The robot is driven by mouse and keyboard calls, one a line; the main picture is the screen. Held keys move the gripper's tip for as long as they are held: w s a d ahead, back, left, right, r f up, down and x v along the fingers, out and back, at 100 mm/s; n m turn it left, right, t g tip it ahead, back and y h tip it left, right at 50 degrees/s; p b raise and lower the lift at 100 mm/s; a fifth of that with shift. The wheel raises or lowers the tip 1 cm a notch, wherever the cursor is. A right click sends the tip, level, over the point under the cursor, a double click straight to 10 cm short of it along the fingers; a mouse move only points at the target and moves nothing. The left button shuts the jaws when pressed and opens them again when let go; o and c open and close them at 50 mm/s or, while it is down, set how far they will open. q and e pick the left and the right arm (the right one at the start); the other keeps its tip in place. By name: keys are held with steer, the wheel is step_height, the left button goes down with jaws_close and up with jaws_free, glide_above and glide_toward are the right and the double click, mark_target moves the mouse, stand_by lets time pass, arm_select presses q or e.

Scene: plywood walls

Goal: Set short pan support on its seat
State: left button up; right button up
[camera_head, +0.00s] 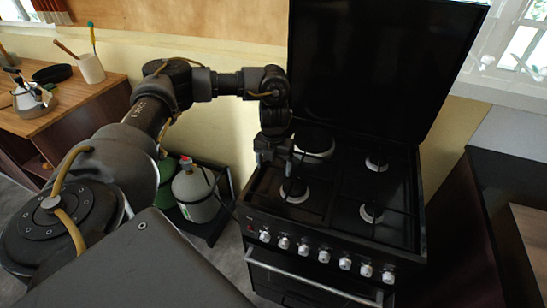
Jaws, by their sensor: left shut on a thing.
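My left gripper (277,160) is over the left side of the black stove top (338,208), near the front-left burner (294,191), and is shut on a thin dark piece. That piece looks like the short pan support (301,166), but its bars blend into the black hob. I cannot tell whether it touches its seat. Dark support bars also lie over the right-hand burners (376,164) and (371,213). A larger burner (314,146) is at the back left, partly behind the gripper. My right gripper is not in view.
The raised black stove lid (375,60) stands behind the hob. Several knobs (324,257) and an oven handle (315,278) are at the front. Gas bottles (196,194) stand left of the stove. A wooden counter with a kettle (33,98) is at far left, a dark cabinet (505,200) at right.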

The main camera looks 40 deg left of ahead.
arm_select(q)
steer(key=shift+f+b, duration=1.05)
steer(key=shift+f, duration=0.8)
steer(key=shift+f, duration=0.15)
steer(key=o, duration=1.7)
steer(key=shift+s+f, duration=0.1)
steer(key=shift+s, duration=0.1)
steer(key=shift+w+r, duration=0.1)
steer(key=shift+r, duration=0.35)
step_height(320, 180, up, 9)
steer(key=shift+r+p, duration=0.1)
steer(key=shift+p, duration=0.45)
steer(key=shift+w+r, duration=0.1)
steer(key=shift+r, duration=0.5)
